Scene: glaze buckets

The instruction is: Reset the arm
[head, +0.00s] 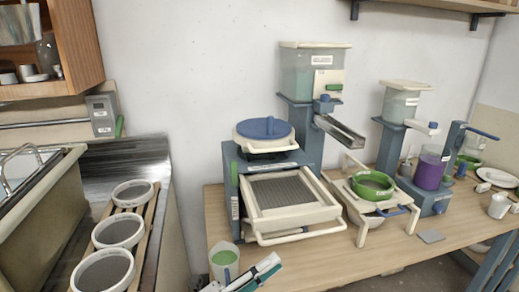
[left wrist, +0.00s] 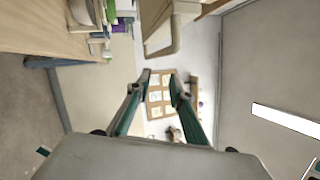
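My left gripper (head: 268,268) shows at the bottom edge of the head view, with pale and green fingers. It is in front of the wooden table and just right of a white cup with green contents (head: 224,258). In the left wrist view its two green fingers (left wrist: 160,78) stand apart with nothing between them, so it is open and empty. Most of the left arm is out of the head view. My right gripper shows in neither view.
A blue machine with a sliding tray (head: 290,195) stands on the table (head: 330,262). Dispensers, a green bowl (head: 373,186) and a purple container (head: 431,168) stand right of it. Several white-rimmed sieves (head: 118,232) sit on a rack at left. A wooden cabinet (head: 75,40) hangs upper left.

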